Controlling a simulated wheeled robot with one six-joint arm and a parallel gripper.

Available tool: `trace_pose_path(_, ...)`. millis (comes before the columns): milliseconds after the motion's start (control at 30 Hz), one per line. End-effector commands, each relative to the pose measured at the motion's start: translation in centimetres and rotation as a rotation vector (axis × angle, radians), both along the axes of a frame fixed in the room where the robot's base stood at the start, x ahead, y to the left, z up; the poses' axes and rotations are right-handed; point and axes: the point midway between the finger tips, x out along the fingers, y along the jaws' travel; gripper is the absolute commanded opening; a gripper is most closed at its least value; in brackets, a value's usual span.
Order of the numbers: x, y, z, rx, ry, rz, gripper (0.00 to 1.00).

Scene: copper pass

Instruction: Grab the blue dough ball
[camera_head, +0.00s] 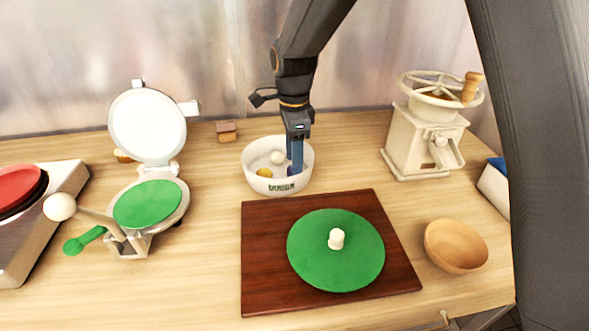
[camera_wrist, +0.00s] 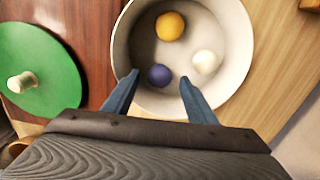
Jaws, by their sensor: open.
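The blue dough ball (camera_wrist: 159,76) is dark blue and lies in a white bowl (camera_wrist: 238,62) with a yellow ball (camera_wrist: 170,26) and a white ball (camera_wrist: 206,62). My gripper (camera_wrist: 157,84) is open, with its fingers reaching into the bowl on either side of the blue ball in the wrist view. I cannot tell how far the fingertips are above it. In the head view, my gripper (camera_head: 295,168) points down into the right side of the bowl (camera_head: 277,186). There the blue ball is mostly hidden by the fingers. The yellow ball (camera_head: 264,172) and white ball (camera_head: 277,157) show left of them.
A dark red board (camera_head: 262,290) with a green disc (camera_head: 310,262) and white knob (camera_head: 337,238) lies in front of the bowl. A wooden bowl (camera_head: 456,246) and cream grinder (camera_head: 424,140) stand right. An open press (camera_head: 150,204) stands left.

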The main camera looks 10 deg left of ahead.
Motion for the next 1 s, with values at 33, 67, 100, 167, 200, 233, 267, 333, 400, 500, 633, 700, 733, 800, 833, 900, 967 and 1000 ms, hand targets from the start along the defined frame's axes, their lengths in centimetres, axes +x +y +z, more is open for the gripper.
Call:
trace_pose_path(33, -0.1, -0.1, -0.5, -0.002, 0.003, 0.000, 0.52)
trace_pose_path(67, -0.1, -0.1, -0.7, -0.001, 0.003, 0.000, 0.52)
trace_pose_path(100, 0.0, 0.0, -0.9, 0.000, 0.001, 0.000, 0.52)
trace_pose_path(167, 0.0, 0.0, -1.0, 0.000, 0.000, 0.000, 0.52)
trace_pose_path(200, 0.0, 0.0, -1.1, 0.000, -0.001, 0.000, 0.52)
trace_pose_path(233, 0.0, 0.0, -1.1, 0.000, -0.001, 0.000, 0.52)
trace_pose_path(267, 0.0, 0.0, -1.1, 0.000, -0.001, 0.000, 0.52)
trace_pose_path(333, 0.0, 0.0, -1.1, 0.000, -0.001, 0.000, 0.52)
trace_pose_path(400, 0.0, 0.0, -1.1, 0.000, 0.000, 0.000, 0.43)
trace_pose_path(500, 0.0, 0.0, -1.1, 0.000, 0.000, 0.000, 0.26)
trace_pose_path(633, 0.0, 0.0, -1.0, 0.000, 0.000, 0.000, 0.08)
trace_pose_path(700, 0.0, 0.0, -1.0, 0.000, 0.000, 0.000, 0.08)
trace_pose_path(733, 0.0, 0.0, -1.0, 0.000, 0.000, 0.000, 0.08)
trace_pose_path(800, 0.0, 0.0, -1.0, 0.000, 0.000, 0.000, 0.08)
trace_pose_path(833, 0.0, 0.0, -1.0, 0.000, -0.001, 0.000, 0.08)
trace_pose_path(900, 0.0, 0.0, -0.7, 0.000, -0.001, 0.000, 0.08)
trace_pose_path(967, 0.1, 0.0, -0.2, 0.001, -0.002, 0.000, 0.08)
trace_pose_path(1000, 0.1, 0.0, 0.3, 0.002, -0.003, 0.000, 0.08)
